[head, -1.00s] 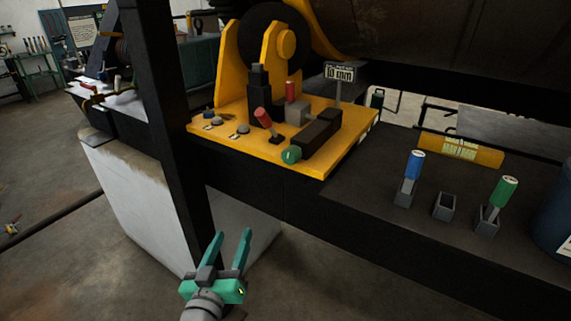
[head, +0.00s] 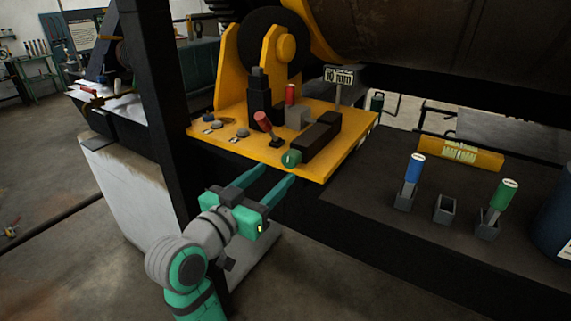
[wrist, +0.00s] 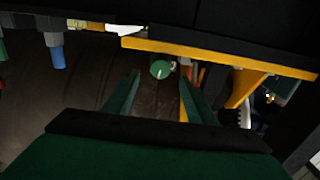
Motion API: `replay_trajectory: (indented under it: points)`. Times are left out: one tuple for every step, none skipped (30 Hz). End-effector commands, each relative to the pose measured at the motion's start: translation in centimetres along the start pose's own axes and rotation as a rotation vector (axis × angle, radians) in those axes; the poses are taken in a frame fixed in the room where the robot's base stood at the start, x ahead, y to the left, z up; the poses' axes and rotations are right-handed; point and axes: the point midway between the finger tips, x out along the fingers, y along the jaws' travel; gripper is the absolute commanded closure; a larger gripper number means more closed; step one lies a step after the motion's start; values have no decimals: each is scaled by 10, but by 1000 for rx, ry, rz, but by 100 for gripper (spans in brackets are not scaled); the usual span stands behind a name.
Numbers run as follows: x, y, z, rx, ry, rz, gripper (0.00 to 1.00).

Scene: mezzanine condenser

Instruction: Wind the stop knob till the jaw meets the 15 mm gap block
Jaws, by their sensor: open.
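The green stop knob (head: 291,158) sits on the near end of a dark housing (head: 318,138) on the yellow plate. In the wrist view the knob (wrist: 160,69) shows just beyond and between my open fingertips. My gripper (head: 277,174) is open and empty, just below and left of the knob, apart from it. A grey block (head: 297,115) with a red-topped piece (head: 290,94) stands behind the housing. A blue-handled piece (head: 414,168) and a green-handled piece (head: 503,195) stand in grey holders. I cannot tell which is the 15 mm block, nor see the jaw's gap clearly.
A sign (head: 338,76) seems to read 10 mm. A red-topped lever (head: 263,121) stands left of the knob. An empty grey holder (head: 445,207) sits between the handled pieces. A black post (head: 170,110) rises left of my gripper. A blue drum (head: 557,220) stands at right.

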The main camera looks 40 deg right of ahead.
Motion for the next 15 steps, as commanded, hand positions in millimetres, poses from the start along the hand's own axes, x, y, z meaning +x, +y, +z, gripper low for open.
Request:
replay_trajectory:
  points:
    - [11,1,0,-1,-1,3,49]
    - [16,1,0,0,-1,4,49]
    - [23,1,0,0,-1,2,49]
    - [28,1,0,-1,-1,3,49]
    - [33,1,0,-1,0,2,49]
    - [38,1,0,-1,0,1,49]
    - [43,1,0,0,0,1,49]
    - [46,0,0,-1,0,1,49]
    - [51,0,0,-1,0,1,49]
    - [54,0,0,-1,0,0,49]
    - [56,0,0,-1,1,-1,49]
    - [59,0,0,-1,1,-1,49]
    - [61,0,0,-1,0,-1,49]
    - [62,0,0,-1,0,-1,49]
    - [64,0,0,-1,0,-1,49]
